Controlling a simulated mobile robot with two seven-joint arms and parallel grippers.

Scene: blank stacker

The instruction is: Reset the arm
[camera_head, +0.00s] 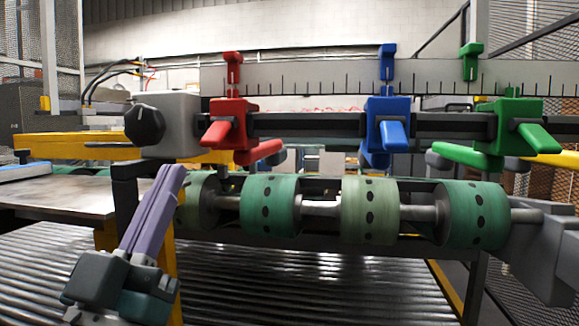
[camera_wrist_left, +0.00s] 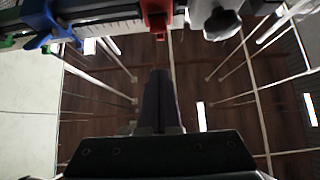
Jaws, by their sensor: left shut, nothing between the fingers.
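My left gripper (camera_head: 174,172) stands at the lower left of the head view, its purple fingers pointing up and closed together with nothing between them. Its fingers also show in the left wrist view (camera_wrist_left: 160,75), pointing at the machine. The fingers are apart from the grey block with a black knob (camera_head: 145,125), which is above and left of the fingertips in the head view. My right gripper is not in view.
A rail carries red (camera_head: 229,128), blue (camera_head: 387,125) and green (camera_head: 512,127) clamps with levers, below a ruler (camera_head: 320,77). Green rollers (camera_head: 270,207) sit under it. A roller conveyor (camera_head: 320,285) runs below. A flat table (camera_head: 60,195) is at left.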

